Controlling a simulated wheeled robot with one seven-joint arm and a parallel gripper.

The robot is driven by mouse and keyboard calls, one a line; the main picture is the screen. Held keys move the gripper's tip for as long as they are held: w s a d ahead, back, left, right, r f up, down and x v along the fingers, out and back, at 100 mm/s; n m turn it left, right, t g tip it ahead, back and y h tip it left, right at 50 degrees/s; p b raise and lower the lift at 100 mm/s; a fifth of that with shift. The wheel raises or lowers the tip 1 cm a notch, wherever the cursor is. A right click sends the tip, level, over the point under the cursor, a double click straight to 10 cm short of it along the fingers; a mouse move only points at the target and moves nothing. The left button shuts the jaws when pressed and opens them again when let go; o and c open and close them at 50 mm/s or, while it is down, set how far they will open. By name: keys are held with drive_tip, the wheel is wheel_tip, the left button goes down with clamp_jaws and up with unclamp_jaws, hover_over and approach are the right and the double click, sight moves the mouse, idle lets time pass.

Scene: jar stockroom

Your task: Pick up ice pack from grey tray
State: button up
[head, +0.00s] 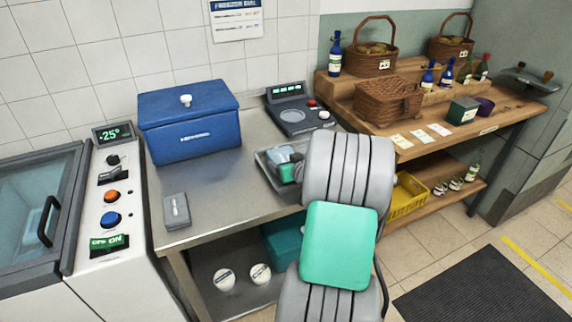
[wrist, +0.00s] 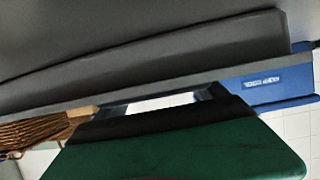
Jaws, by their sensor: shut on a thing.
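The grey tray (head: 262,170) lies on the steel table, to the right of the blue cooler. The ice pack (head: 278,156), a pale blue piece, shows inside the tray, partly covered. My gripper (head: 289,166) is down at the tray and shut on the ice pack. My own arm hides the right part of the tray and most of the grip. In the wrist view, dark green and black parts fill the bottom and a grey surface fills the top. I cannot make out the ice pack clearly there.
The blue cooler (head: 190,128) stands left of the tray. A scale (head: 297,115) is behind it. A small grey case (head: 176,210) lies at the table's front left. A wooden shelf (head: 425,115) with baskets and bottles is to the right. The table's front middle is clear.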

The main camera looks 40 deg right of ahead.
drive_tip(key=c, duration=0.9)
drive_tip(key=shift+r, duration=0.1)
